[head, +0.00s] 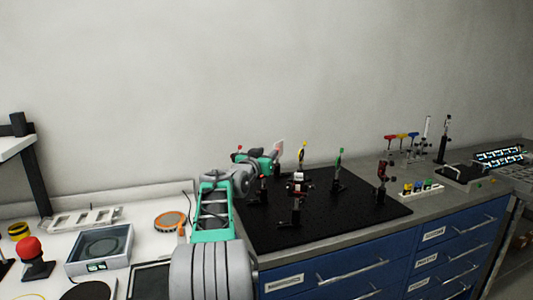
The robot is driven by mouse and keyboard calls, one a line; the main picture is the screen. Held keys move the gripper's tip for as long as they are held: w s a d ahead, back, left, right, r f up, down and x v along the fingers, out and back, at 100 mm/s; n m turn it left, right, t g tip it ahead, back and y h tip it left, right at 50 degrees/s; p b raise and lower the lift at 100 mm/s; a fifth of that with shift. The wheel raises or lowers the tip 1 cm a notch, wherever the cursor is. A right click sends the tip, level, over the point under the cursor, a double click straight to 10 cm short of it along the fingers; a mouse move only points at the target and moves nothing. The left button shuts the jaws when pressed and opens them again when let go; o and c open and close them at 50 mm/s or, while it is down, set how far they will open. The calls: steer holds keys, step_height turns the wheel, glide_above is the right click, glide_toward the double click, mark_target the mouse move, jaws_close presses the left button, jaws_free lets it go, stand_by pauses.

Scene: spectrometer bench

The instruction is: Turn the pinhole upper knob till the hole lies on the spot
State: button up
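My gripper (272,158) is at the end of my grey and teal arm, over the back left part of the black optical board (345,215). Its fingers are too small and partly hidden, so I cannot tell whether they are open or what they touch. Several small post mounts stand on the board. One dark mount with a white part (297,190) stands near the middle. A yellow-topped post (302,155) and a green-topped post (339,165) stand behind it. I cannot tell which mount holds the pinhole. Its upper knob, hole and the spot are not discernible.
A dark red mount (382,180) stands at the board's right. Coloured-handled tools (401,137) and a block with coloured pieces (421,188) are further right. Blue drawers (345,278) lie below. A white bench at left holds a red button (29,248) and a square device (100,247).

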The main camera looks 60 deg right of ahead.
steer(key=shift+c, duration=0.6)
jaws_close()
